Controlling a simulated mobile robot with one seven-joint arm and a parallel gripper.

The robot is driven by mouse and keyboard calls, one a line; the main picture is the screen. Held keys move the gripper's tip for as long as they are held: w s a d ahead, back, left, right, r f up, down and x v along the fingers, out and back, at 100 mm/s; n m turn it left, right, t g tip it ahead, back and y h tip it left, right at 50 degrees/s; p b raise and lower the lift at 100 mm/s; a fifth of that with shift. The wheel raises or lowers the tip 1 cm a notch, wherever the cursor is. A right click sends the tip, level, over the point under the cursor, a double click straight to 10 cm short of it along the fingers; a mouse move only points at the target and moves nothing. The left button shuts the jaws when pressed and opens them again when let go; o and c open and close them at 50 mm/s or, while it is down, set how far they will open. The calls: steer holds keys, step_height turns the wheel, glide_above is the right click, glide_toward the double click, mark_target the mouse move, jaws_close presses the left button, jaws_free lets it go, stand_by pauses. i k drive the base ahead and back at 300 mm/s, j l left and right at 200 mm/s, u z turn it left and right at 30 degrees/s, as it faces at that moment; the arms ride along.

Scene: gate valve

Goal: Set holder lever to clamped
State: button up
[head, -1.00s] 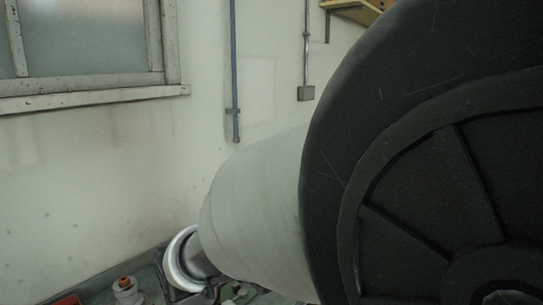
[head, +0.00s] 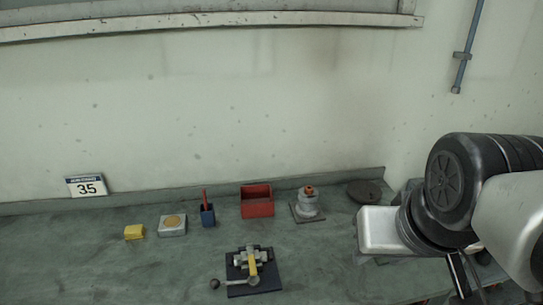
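The holder (head: 268,280) is a dark blue plate with grey metal parts on it, at the lower middle of the bench in the head view. A yellow bar stands across its middle. A lever with a dark ball knob (head: 214,284) sticks out to the left of the plate, low over the bench. Whether this lever is in its clamped position cannot be told. My arm is at the right, well apart from the holder. My gripper (head: 466,277) shows only in part beneath the arm at the lower right, and its fingertips are not clear.
Along the back of the bench stand a yellow block (head: 134,232), a grey box with a tan disc (head: 173,225), a blue cup (head: 207,215), a red bin (head: 257,202), a grey orange-topped piece (head: 308,204) and a dark disc (head: 364,192). Bench space left of the holder is clear.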

mark_target(253, 282)
steer(key=j+u, duration=0.1)
steer(key=u, duration=0.85)
